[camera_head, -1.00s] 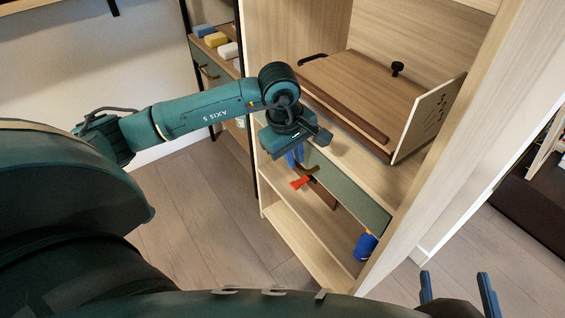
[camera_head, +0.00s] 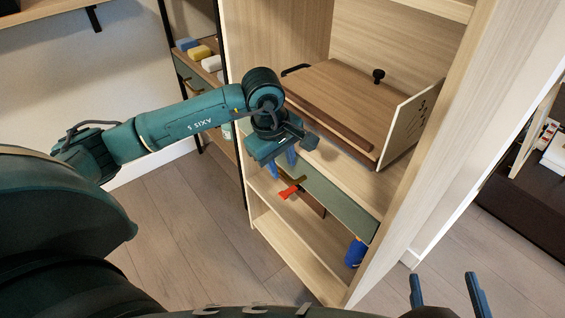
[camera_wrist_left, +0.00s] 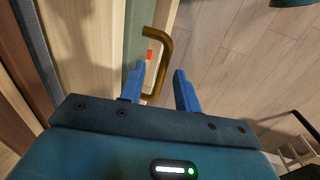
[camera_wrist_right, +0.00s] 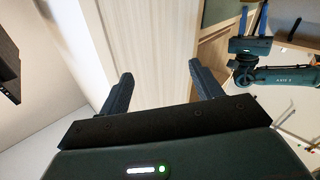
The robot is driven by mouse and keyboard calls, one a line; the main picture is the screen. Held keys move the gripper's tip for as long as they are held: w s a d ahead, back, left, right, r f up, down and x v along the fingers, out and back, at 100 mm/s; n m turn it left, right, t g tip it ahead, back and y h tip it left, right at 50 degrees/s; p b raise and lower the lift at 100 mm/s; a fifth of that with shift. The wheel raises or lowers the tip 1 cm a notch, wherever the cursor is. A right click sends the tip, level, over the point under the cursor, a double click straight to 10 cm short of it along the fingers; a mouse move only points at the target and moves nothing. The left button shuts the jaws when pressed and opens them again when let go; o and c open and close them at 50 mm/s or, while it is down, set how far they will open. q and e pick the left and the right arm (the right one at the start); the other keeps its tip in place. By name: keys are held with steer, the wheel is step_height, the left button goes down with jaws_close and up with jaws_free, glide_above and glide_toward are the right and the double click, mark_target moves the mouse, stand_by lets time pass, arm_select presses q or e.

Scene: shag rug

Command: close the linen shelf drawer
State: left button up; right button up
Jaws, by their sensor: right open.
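The linen shelf drawer has a grey-green front (camera_head: 340,205), set under a wooden board in the pale wood shelf unit. How far it stands out is hard to tell. Its brass bar handle (camera_wrist_left: 168,50) shows clearly in the left wrist view. My left gripper (camera_head: 282,168) is at the left part of the drawer front, pointing down. Its blue fingers (camera_wrist_left: 160,85) are apart, with the handle between them in the picture; contact cannot be told. My right gripper (camera_head: 448,292) is open and empty, low at the right, outside the unit's side panel.
A wooden box with a pale end panel (camera_head: 408,125) lies on the board above the drawer. A red item (camera_head: 289,192) and a blue item (camera_head: 355,252) are in the lower part. Another shelf with small coloured blocks (camera_head: 200,52) stands behind left. Floor (camera_head: 190,225) is clear at left.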

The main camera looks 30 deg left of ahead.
arm_select(q)
step_height(320, 180, up, 12)
steer(key=s+p, duration=0.2)
steer(key=shift+a+f, duration=0.15)
steer(key=shift+a, duration=0.3)
arm_select(e)
steer(key=shift+s+d+f+m+g+h, duration=0.15)
steer(key=shift+d+f+m+g+h, duration=0.1)
steer(key=shift+d+m+g+h, duration=0.5)
steer(key=shift+a, duration=0.2)
